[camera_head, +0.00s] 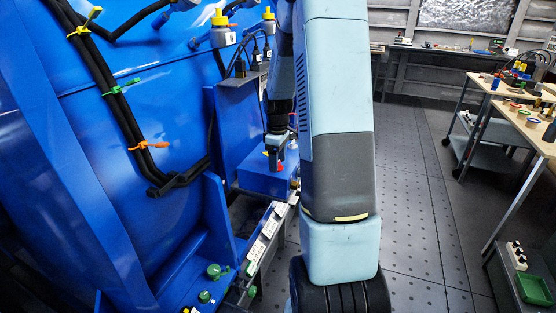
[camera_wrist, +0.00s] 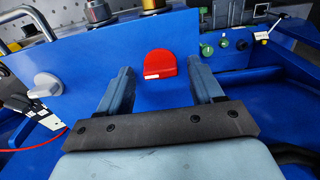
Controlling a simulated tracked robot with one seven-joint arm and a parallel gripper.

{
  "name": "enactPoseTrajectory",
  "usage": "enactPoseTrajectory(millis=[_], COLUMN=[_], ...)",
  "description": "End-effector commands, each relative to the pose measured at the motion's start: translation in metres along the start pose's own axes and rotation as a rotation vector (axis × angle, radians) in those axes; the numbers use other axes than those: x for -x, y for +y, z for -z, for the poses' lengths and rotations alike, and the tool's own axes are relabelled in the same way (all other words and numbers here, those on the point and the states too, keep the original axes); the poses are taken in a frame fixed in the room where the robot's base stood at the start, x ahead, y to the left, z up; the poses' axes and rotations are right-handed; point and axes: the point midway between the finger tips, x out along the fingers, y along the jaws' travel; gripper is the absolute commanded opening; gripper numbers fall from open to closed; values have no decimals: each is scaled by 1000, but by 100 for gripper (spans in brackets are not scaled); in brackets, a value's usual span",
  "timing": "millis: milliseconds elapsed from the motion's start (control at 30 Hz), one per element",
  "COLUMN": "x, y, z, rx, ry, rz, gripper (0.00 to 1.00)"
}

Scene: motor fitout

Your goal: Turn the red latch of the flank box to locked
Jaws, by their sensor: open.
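The red latch (camera_wrist: 160,64) sits on the blue face of the flank box (camera_wrist: 152,98) in the wrist view. It is a rounded red knob with a pale strip along its lower edge. My gripper (camera_wrist: 160,80) is open, with one finger on each side of the latch and a gap to it on both sides. Whether the fingers reach to its depth, I cannot tell. In the head view my gripper (camera_head: 277,160) is above the blue flank box (camera_head: 262,184), and a small bit of the red latch (camera_head: 266,154) shows beside it.
In the wrist view, a grey knob (camera_wrist: 47,84) is on the left and green buttons (camera_wrist: 207,50) are on the right. Brass and silver fittings (camera_wrist: 97,12) stand along the box's far edge. In the head view, black cables (camera_head: 120,105) run down the blue hull.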

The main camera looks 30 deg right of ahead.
Motion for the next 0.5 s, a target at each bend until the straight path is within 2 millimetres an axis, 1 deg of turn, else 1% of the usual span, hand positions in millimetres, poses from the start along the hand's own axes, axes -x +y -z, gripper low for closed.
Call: enactPoseTrajectory(millis=[100,500], x=[0,0], y=[0,0], z=[0,0], rx=[0,-1], ry=[0,0], rz=[0,0], gripper=[65,27])
